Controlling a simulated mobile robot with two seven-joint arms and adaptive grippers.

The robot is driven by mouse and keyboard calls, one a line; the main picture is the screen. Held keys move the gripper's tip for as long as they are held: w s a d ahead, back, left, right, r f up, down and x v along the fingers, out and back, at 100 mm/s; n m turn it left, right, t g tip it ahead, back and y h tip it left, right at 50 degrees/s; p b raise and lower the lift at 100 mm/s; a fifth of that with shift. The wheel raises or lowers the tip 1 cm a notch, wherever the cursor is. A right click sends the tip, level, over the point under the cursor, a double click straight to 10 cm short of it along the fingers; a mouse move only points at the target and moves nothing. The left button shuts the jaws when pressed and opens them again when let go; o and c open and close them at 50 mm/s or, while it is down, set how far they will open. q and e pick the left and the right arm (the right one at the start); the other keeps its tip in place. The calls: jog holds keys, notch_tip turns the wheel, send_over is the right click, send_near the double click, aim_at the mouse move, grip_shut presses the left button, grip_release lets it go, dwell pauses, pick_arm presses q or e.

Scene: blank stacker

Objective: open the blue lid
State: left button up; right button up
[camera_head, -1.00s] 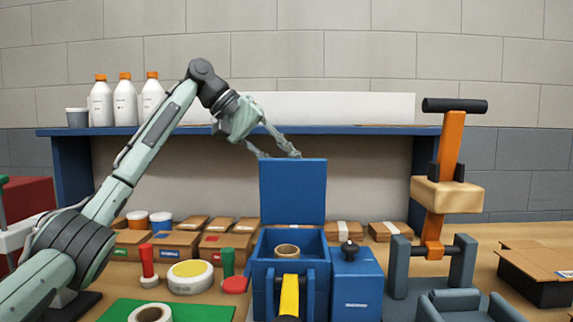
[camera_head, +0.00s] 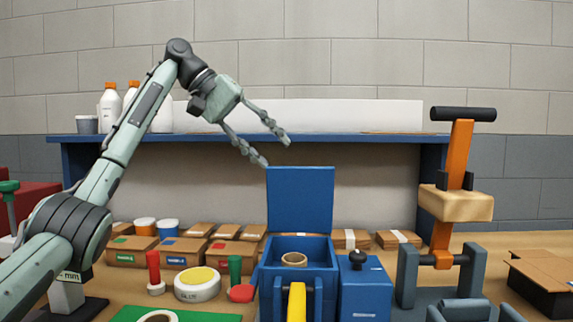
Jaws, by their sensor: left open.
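The blue lid (camera_head: 301,200) stands upright at the back of the blue box (camera_head: 322,250), so the box is open. A tan ring (camera_head: 294,260) shows inside the box. A yellow handle (camera_head: 297,302) is at the box's front. My left gripper (camera_head: 276,151) is open and empty, above and to the left of the lid's top edge. Its two fingers are spread, the lower one close to the lid's upper left corner. I cannot tell whether it touches. My right gripper is not in view.
A blue block with a black knob (camera_head: 358,260) stands right of the box. An orange lever press (camera_head: 455,200) stands farther right. A red-handled stamp (camera_head: 153,270) and a white-and-yellow round tin (camera_head: 197,283) are at left. A blue shelf (camera_head: 370,137) spans the back.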

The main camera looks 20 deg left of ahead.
pick_arm(q)
jog(key=shift+v, duration=2.3)
